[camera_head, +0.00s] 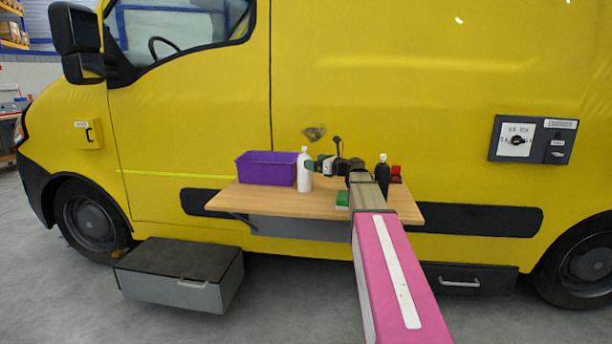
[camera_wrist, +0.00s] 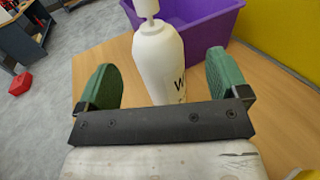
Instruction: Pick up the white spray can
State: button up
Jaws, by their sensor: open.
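The white spray can (camera_head: 304,172) stands upright on the wooden shelf (camera_head: 260,203) at the van's side, just right of the purple bin. In the wrist view the white can (camera_wrist: 158,62) stands between and a little beyond my two green finger pads, with dark lettering on its side. My gripper (camera_wrist: 165,82) is open, one pad on each side of the can, with a gap visible on both sides. In the head view my gripper (camera_head: 312,164) is small and reaches the can from the right. The can's base is hidden by the gripper in the wrist view.
The purple bin (camera_head: 266,168) stands close behind and left of the can. The yellow van wall (camera_head: 350,90) rises behind the shelf.

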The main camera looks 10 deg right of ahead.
jog(key=x, duration=0.5)
jog(key=shift+a+f, duration=0.2)
jog(key=shift+s, duration=0.1)
jog(key=c, duration=1.5)
jog(key=shift+c, duration=0.2)
jog(key=shift+r, duration=0.1)
